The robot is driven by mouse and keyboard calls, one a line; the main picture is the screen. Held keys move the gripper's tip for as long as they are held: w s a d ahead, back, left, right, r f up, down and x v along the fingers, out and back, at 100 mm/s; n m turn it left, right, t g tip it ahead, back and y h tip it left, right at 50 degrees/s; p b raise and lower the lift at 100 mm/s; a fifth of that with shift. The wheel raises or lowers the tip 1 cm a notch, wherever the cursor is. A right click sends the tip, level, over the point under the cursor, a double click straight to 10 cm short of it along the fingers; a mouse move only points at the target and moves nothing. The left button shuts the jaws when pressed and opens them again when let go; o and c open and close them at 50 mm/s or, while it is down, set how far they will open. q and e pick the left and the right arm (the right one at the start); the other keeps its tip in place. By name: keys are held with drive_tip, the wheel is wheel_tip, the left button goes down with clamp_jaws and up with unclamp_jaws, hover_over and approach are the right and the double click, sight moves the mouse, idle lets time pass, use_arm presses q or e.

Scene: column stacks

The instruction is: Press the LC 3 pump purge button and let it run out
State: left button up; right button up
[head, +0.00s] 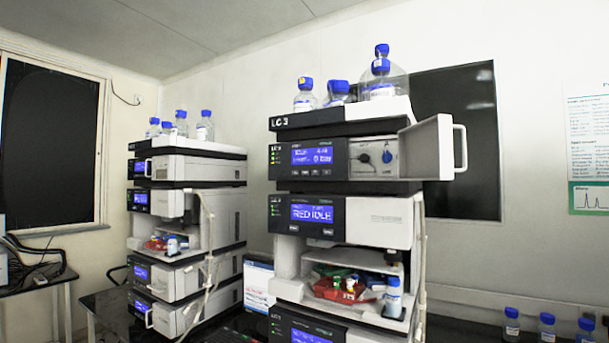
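The LC 3 stack (341,220) stands right of centre, with "LC 3" on its top tray. Its upper module, which looks like the pump (285,160), has a lit blue screen (312,156) whose text is too small to read. A row of small buttons (312,172) sits below the screen; I cannot tell which one is the purge button. Neither of my grippers is in view.
Below, another module's screen (312,212) appears to read "RED IDLE". An open bay holds a red tray (335,291) with vials. Blue-capped bottles (305,95) stand on top. A second stack (185,220) stands left. More bottles (547,326) stand at the lower right.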

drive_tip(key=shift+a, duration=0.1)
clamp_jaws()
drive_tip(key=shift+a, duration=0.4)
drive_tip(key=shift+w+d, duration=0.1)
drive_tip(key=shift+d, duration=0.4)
